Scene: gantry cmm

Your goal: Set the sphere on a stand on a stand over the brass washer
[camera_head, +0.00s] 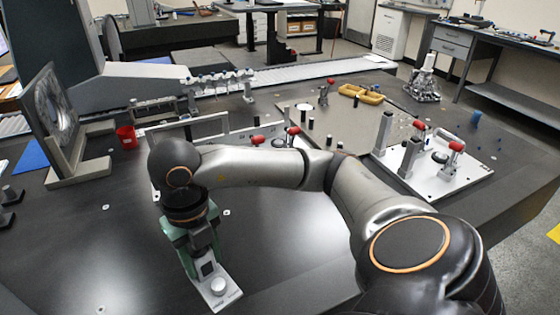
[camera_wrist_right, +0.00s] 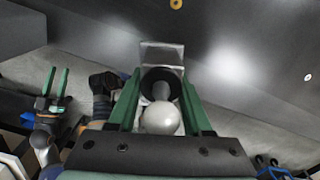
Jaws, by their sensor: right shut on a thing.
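My right gripper (camera_head: 207,262) has green fingers and points down at the left of the dark table. It is shut on the sphere on a stand. In the right wrist view, the pale grey sphere (camera_wrist_right: 160,119) lies between the fingers, with a dark round part and a grey plate (camera_wrist_right: 162,53) beyond it. In the head view the light plate (camera_head: 226,299) sticks out below the fingers. I cannot tell whether it touches the table. A brass washer (camera_wrist_right: 176,4) lies apart from it at the wrist view's top edge. My left gripper (camera_wrist_right: 56,88) is open and empty.
A red cup (camera_head: 126,137) and a framed disc fixture (camera_head: 62,115) stand at the left. A white fixture plate (camera_head: 455,178) with red-handled clamps is at the right. The table in front of my right gripper is mostly clear.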

